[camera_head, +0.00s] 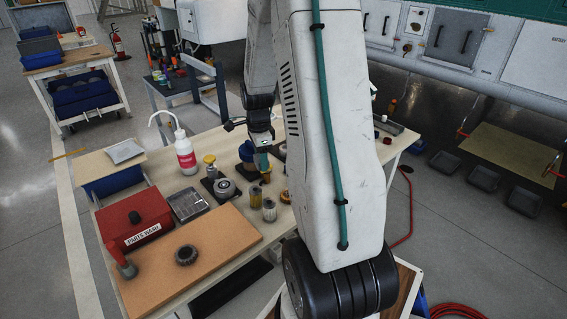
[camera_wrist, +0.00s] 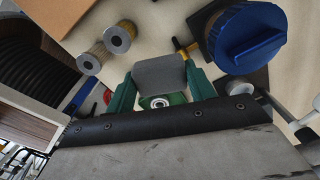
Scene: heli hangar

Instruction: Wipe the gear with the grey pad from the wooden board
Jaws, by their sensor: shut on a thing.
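My gripper (camera_wrist: 160,85) has its green fingers shut on a grey pad (camera_wrist: 159,73), a small block seen between the fingertips in the wrist view. In the head view my gripper (camera_head: 262,160) hangs over the far part of the workbench, behind the two filter cylinders; the pad is hard to make out there. The gear (camera_head: 186,255), a dark toothed ring, lies flat on the orange-brown wooden board (camera_head: 232,228) at the near left. The gripper is well apart from the gear, up and to its right. The gear does not show in the wrist view.
Filter cylinders (camera_head: 269,210), a metal part (camera_head: 224,188), a grey tray (camera_head: 188,204), a red box (camera_head: 137,217) and a white bottle (camera_head: 185,152) crowd the bench. A red-handled tool (camera_head: 122,258) stands left of the gear. A blue cap (camera_wrist: 245,38) is close right of my gripper.

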